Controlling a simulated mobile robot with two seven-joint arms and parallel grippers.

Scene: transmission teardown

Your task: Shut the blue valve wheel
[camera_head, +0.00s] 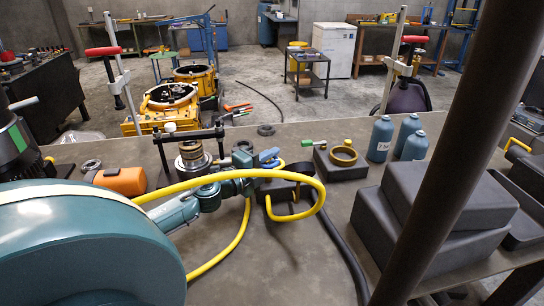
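The blue valve wheel (268,157) is a small blue hand wheel near the middle of the bench. My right gripper is not in view.
A large teal rounded body (85,250) fills the lower left. A black puller frame (190,135) stands left of the wheel. A bronze ring (343,155) lies on a dark block to the right, near several teal bottles (380,138). Dark cases (440,215) and a slanting brown pole (445,150) block the right.

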